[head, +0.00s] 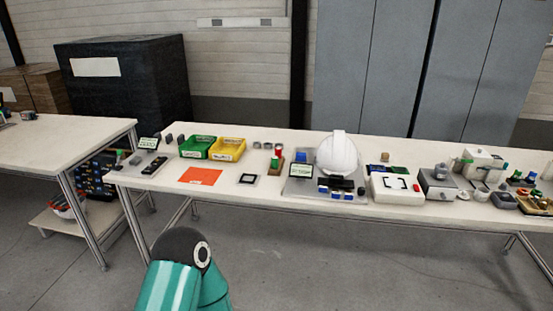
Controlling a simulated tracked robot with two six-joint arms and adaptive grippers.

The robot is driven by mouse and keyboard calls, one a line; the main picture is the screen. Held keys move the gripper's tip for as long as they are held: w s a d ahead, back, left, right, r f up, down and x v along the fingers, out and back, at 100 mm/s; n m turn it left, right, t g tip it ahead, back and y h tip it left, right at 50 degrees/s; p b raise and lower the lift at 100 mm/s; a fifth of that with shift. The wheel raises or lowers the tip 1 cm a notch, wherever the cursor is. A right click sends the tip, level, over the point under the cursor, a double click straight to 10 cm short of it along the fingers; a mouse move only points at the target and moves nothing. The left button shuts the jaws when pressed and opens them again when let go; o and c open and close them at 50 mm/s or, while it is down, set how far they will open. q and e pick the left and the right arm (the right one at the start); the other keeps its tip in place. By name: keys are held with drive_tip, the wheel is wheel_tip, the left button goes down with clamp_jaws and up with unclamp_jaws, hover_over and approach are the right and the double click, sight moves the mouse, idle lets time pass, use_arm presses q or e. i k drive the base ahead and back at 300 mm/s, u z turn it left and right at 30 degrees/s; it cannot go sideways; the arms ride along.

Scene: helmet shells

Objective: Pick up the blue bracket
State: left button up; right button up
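A small blue piece (301,156) stands behind a small display on the grey plate, left of the white helmet shell (338,155). Several smaller blue pieces (338,193) lie at the plate's front, below the helmet. They are too small to tell which one is the bracket. Part of my teal arm rises at the bottom left, in front of the table and well short of these pieces. Neither gripper shows.
The long white table (230,188) also carries a green bin (197,153), a yellow bin (229,155), an orange sheet (200,176) and a white box (382,192). Grey fixtures crowd the right. Another table (60,140) stands at left. Floor in front is clear.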

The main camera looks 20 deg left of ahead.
sight(300, 157)
drive_tip(key=u, duration=0.1)
drive_tip(key=i, duration=1)
drive_tip(key=z, duration=0.05)
